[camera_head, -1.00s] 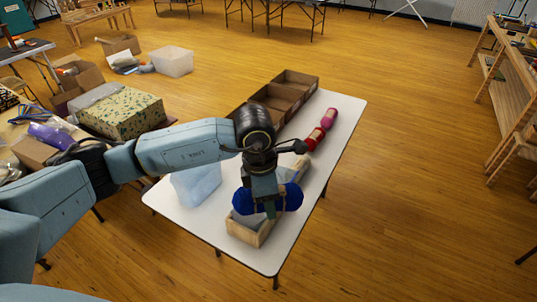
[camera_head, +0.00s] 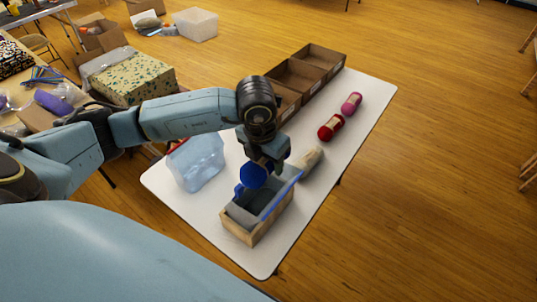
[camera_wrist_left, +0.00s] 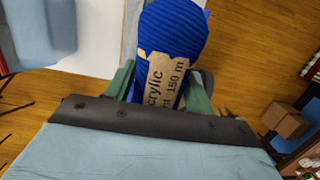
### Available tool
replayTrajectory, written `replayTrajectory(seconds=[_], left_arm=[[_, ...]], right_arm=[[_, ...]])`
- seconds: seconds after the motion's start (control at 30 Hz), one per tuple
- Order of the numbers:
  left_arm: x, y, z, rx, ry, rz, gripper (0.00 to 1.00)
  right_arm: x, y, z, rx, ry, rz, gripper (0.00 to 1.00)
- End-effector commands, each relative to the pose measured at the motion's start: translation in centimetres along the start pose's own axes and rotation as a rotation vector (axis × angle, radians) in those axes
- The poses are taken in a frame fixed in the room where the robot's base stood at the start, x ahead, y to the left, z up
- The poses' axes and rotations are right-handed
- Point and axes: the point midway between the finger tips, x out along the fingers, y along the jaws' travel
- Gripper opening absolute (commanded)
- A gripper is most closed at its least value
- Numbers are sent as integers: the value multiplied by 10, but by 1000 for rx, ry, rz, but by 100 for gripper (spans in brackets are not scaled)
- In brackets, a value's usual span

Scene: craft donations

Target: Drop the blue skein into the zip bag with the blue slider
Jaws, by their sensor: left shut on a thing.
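The blue skein (camera_head: 253,176) is held by my left gripper (camera_head: 266,160), above the wooden box on the white table. In the left wrist view the skein (camera_wrist_left: 178,28) sits between the green fingers (camera_wrist_left: 158,88), which are shut on its brown paper band. A greyish zip bag (camera_head: 240,215) stands open in the wooden box (camera_head: 262,232), with a blue strip along its upper edge. The skein is over the far left part of the bag and partly hides it. I cannot tell whether they touch. My right gripper is not in view.
A clear bluish container (camera_head: 195,165) stands left of the box. A beige skein (camera_head: 312,158), a red skein (camera_head: 331,127) and a pink skein (camera_head: 351,103) lie on the table (camera_head: 335,165). Brown cardboard boxes (camera_head: 318,62) line its far left edge.

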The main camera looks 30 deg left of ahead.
Motion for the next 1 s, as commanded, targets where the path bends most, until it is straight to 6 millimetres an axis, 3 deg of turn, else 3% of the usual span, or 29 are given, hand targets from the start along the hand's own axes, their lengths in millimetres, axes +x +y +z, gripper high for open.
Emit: replayTrajectory(seconds=[0.5,0.9,0.93,1.0], left_arm=[[49,0,-8,2,1,0,31],[53,0,-8,2,1,0,31],[53,0,-8,2,1,0,58],[53,0,-8,2,1,0,67]], right_arm=[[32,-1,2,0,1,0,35],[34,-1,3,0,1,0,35],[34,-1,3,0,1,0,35],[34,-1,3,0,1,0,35]])
